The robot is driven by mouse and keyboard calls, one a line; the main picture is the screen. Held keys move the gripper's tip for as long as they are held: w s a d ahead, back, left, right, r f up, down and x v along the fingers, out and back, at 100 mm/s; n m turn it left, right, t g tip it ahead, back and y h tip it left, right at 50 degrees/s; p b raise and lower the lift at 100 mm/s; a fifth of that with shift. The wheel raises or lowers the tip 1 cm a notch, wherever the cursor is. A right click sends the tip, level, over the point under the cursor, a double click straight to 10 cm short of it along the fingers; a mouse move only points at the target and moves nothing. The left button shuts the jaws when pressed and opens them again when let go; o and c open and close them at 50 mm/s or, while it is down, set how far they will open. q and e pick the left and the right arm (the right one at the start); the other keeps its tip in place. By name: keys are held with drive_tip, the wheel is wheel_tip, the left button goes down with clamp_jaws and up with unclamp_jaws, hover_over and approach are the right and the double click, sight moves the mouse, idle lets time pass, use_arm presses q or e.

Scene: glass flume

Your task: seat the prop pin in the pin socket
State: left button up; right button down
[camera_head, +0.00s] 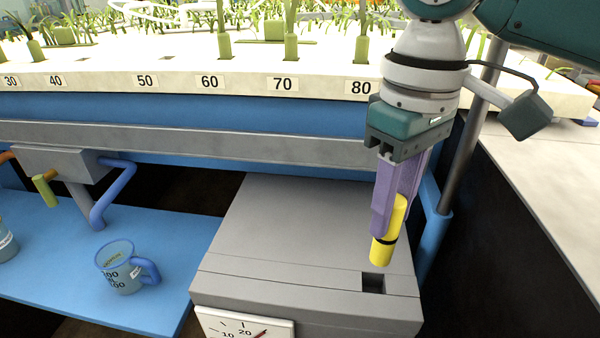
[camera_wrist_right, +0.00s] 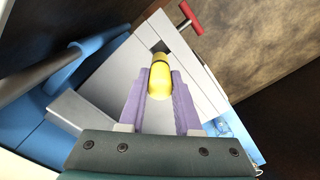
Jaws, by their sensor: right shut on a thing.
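The prop pin (camera_head: 389,232) is a yellow rod with a black band near its lower end. My right gripper (camera_head: 392,210) has purple fingers shut on the pin and holds it near upright, slightly tilted. In the right wrist view the pin (camera_wrist_right: 160,78) sits between the fingers of the right gripper (camera_wrist_right: 160,85). The pin socket (camera_head: 373,283) is a dark square hole in the top of the grey box, near its front right. The pin's lower end appears above and just behind the socket, apart from it. In the wrist view the pin partly hides the socket (camera_wrist_right: 160,46). My left gripper is not in view.
The grey box (camera_head: 290,230) has a dial (camera_head: 244,325) on its front. A blue post (camera_head: 434,225) stands right of it. A jug (camera_head: 118,268) stands on the blue shelf (camera_head: 60,265) at left. The planted bed's edge (camera_head: 180,80) runs behind. A red T-handle (camera_wrist_right: 190,18) shows in the wrist view.

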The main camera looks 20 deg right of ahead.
sight(380, 259)
wheel_tip(380, 259, down, 4)
drive_tip(key=shift+f+b, duration=0.1)
drive_tip(key=shift+b, duration=0.25)
wheel_tip(380, 259, down, 4)
drive_tip(key=shift+f+b, duration=0.2)
drive_tip(key=shift+b, duration=0.5)
